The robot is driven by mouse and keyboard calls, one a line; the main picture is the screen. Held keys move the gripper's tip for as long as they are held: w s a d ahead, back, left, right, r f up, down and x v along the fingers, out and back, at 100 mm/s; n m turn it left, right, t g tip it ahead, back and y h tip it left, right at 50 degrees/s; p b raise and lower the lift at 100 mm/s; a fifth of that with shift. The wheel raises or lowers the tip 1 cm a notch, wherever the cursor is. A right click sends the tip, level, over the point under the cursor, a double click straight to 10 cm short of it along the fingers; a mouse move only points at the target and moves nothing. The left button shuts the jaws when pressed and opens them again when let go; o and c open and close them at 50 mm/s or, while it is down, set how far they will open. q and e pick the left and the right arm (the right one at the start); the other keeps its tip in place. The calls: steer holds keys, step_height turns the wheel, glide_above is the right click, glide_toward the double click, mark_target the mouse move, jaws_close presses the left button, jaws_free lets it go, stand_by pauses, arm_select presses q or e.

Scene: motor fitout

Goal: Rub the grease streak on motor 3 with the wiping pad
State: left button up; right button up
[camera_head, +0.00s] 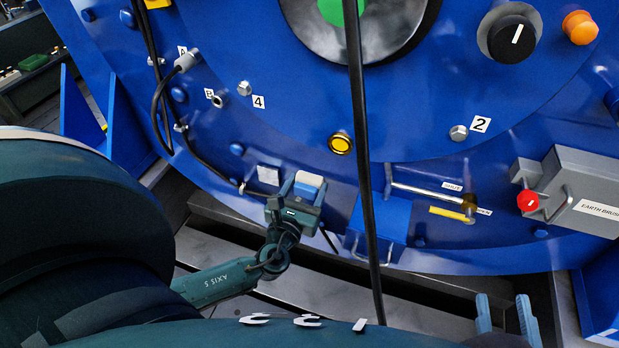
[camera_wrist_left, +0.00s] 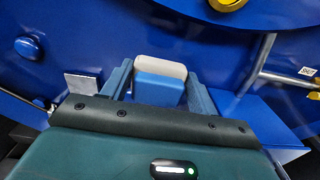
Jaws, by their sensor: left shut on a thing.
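The wiping pad (camera_head: 309,179) is a blue block with a cream-white face. My left gripper (camera_head: 305,190) is shut on the pad, low in front of the blue machine's face (camera_head: 330,120). In the left wrist view, the pad (camera_wrist_left: 160,68) sits between the two teal fingers, its white edge towards the blue panel. I cannot tell whether it touches the panel. My right gripper (camera_head: 505,314) shows as two teal fingertips apart at the bottom right, with nothing between them. I cannot make out a grease streak or a number 3 in either view.
A black cable (camera_head: 361,150) hangs down the middle. A blue box (camera_head: 382,228), a lever (camera_head: 430,195) and the grey earth brush box (camera_head: 580,200) project from the panel right of the pad. A white plate (camera_head: 268,174) is on its left.

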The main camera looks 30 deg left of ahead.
arm_select(q)
steer(key=shift+s+d, duration=0.1)
steer(key=shift+s, duration=0.2)
steer(key=shift+v, duration=1.5)
